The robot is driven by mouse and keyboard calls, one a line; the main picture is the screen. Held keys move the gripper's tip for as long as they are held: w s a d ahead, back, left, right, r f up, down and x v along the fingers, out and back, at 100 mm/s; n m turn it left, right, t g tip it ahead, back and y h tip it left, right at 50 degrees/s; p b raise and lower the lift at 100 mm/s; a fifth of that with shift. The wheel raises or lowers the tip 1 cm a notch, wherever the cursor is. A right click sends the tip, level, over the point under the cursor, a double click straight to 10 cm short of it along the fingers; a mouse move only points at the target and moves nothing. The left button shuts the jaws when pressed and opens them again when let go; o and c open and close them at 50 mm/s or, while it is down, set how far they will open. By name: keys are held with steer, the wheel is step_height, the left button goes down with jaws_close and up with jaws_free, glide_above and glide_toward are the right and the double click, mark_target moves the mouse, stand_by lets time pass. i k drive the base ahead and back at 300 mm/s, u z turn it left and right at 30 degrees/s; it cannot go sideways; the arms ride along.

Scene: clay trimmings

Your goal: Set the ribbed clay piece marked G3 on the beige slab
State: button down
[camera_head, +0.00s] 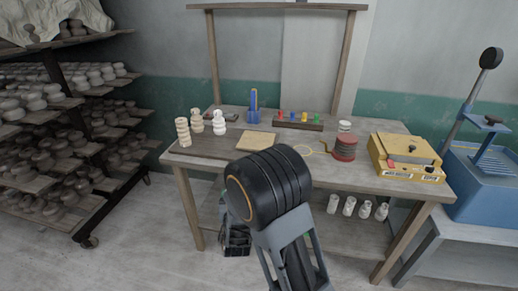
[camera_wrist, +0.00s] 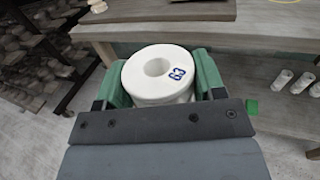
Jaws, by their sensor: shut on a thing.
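In the wrist view, my gripper (camera_wrist: 160,82) has its green jaws shut on a white clay piece (camera_wrist: 140,72) with a round hole in its top. A blue-on-white mark on that top looks like G3. Its sides are mostly hidden, so its ribs barely show. The piece is held in front of the table, clear of the tabletop.
Ribbed clay pieces stand left of the slab: a cream one (camera_head: 183,132), another (camera_head: 197,122) and a white one (camera_head: 219,122). A blue holder (camera_head: 254,107) stands behind it. A red round stack (camera_head: 344,149) and yellow boxes (camera_head: 405,157) are to the right.

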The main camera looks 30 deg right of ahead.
mark_target(257, 140)
steer(key=z, duration=0.05)
steer(key=i, duration=1.1)
steer(key=u, duration=0.6)
